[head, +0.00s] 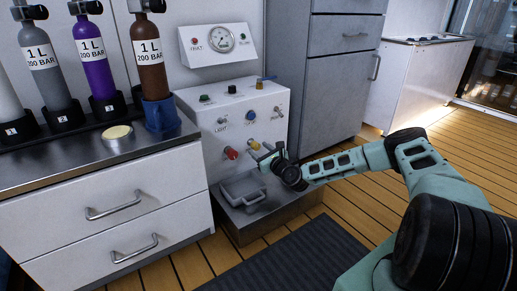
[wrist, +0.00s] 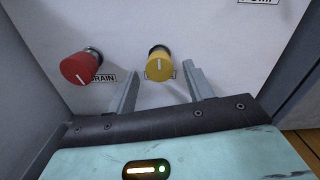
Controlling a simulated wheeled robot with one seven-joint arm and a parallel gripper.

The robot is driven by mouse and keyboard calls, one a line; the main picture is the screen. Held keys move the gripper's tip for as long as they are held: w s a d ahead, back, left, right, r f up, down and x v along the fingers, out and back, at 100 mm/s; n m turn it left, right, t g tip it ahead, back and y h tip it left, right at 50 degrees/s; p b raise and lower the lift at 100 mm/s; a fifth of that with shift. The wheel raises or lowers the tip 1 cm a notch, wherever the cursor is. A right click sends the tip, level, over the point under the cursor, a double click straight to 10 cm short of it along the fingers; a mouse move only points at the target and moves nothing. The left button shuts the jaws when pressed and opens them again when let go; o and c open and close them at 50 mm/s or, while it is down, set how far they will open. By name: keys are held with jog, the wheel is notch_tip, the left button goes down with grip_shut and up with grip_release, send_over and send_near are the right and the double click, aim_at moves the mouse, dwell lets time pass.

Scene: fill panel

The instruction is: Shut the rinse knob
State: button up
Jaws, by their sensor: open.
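A yellow knob (head: 254,144) sits low on the front of the white fill panel (head: 208,122). It also shows in the wrist view (wrist: 159,66), with a white mark on its face standing about upright. No label for it can be read, so I cannot tell if it is the rinse knob. A red knob (wrist: 81,67) to its left has a label ending in "RAIN" beside it. My gripper (wrist: 161,68) is open, with one finger on each side of the yellow knob in the picture. Contact with it is not visible. In the head view my gripper (head: 264,152) is just right of it.
A blue knob (head: 250,116) and small switches are higher on the panel. A grey tray (head: 243,190) is below it. A counter (head: 60,165) with gas bottles stands left, a grey cabinet (head: 340,75) behind right. The wooden floor (head: 370,215) on the right is clear.

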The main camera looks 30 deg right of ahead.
jog(key=s+p, duration=0.6)
jog(key=s, duration=1)
jog(key=shift+d, duration=0.25)
